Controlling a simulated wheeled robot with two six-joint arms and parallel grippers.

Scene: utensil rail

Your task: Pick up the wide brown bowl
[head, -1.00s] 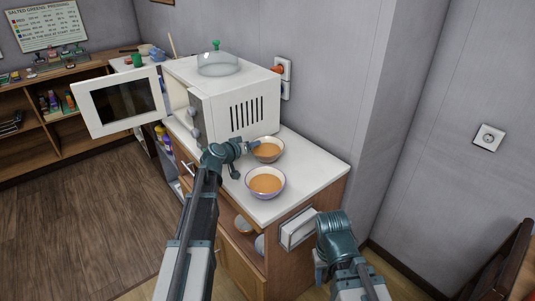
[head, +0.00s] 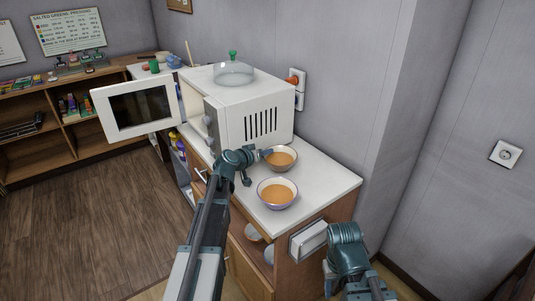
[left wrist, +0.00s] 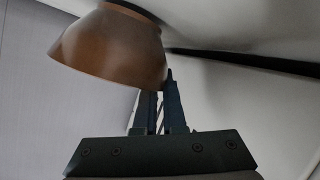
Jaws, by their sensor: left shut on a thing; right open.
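The brown bowl (head: 280,159), filled with something orange-brown, stands on the white counter close to the microwave. My left gripper (head: 262,154) is at its left rim. In the left wrist view the bowl's brown outer wall (left wrist: 110,45) fills the upper left, and my left gripper's fingers (left wrist: 160,88) are shut on its edge, one finger partly hidden behind it. A second bowl (head: 277,193), pale purplish outside with similar contents, stands nearer on the counter. My right gripper (head: 330,280) is open and empty, low beside the counter's right end; its fingers are mostly hidden.
The white microwave (head: 250,115) stands behind the bowls, its door (head: 140,108) swung open to the left and a glass dome (head: 234,73) on top. Bare counter (head: 328,180) lies right of the bowls.

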